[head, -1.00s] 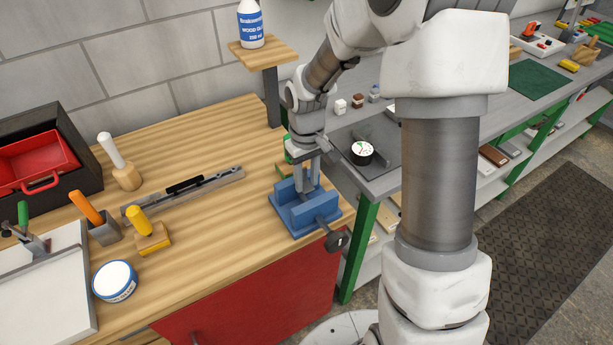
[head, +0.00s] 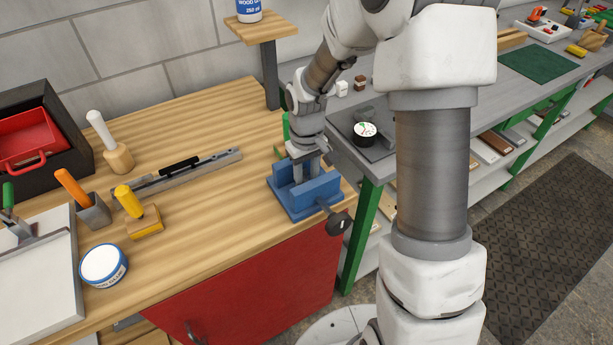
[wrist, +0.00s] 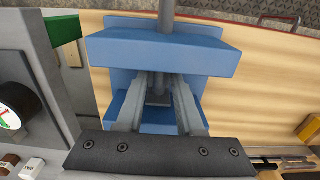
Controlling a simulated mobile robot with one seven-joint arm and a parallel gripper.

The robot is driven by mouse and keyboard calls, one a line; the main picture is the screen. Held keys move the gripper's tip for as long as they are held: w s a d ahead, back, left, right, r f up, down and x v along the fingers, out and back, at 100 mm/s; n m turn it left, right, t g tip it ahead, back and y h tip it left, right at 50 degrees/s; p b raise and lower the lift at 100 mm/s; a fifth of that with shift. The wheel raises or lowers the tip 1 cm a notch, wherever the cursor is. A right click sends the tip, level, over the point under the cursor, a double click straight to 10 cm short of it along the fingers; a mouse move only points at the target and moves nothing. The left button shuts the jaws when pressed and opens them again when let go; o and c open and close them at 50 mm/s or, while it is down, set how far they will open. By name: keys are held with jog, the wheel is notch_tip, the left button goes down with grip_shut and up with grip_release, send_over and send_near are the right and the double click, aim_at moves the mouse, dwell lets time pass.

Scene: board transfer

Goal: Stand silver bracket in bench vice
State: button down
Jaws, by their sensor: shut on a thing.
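The blue bench vice (head: 310,203) stands at the front right corner of the wooden bench, with its dark handle toward the front. It also shows in the wrist view (wrist: 165,52), its jaws apart. My gripper (head: 304,176) points down into the gap between the jaws. In the wrist view my gripper's fingers (wrist: 158,100) are shut on the silver bracket (wrist: 157,84), a small grey piece between them. The bracket is mostly hidden by the fingers and the near jaw. I cannot tell whether it touches the vice floor.
A long metal rail (head: 190,172), a white-handled tool (head: 111,145), a yellow-handled block (head: 142,218) and a round tin (head: 104,264) lie to the left. A shelf post (head: 270,75) rises behind. A grey side bench (head: 385,165) with a dial is at right.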

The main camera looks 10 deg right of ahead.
jog(key=shift+c, duration=2.3)
grip_release()
notch_tip(320, 180, up, 17)
jog(key=p, duration=0.1)
jog(key=shift+r+p, duration=0.2)
jog(key=shift+p, duration=0.15)
